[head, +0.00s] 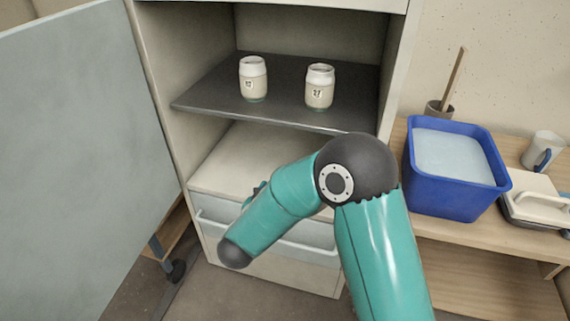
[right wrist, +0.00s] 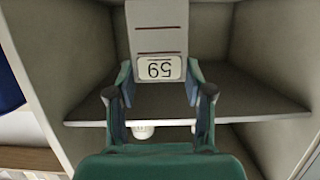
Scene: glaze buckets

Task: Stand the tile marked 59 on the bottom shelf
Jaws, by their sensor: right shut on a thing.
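The tile marked 59 (right wrist: 158,30) is a pale tile with dark lines and a white number label. In the right wrist view it runs off the top edge, and its number reads upside down. My right gripper (right wrist: 160,88) is shut on the tile by its labelled end. In the head view my right arm hides the tile and most of the gripper in front of the cabinet's lower compartment. The bottom shelf (head: 235,155) is a cream board below the dark shelf. Whether the tile touches it cannot be seen. My left gripper is not in view.
The dark upper shelf (head: 205,95) bears two labelled jars, one on the left (head: 253,80) and one on the right (head: 319,88). The cabinet door (head: 80,150) stands open at left. A blue bucket (head: 455,200) stands on the wooden table at right. The visible bottom shelf is clear.

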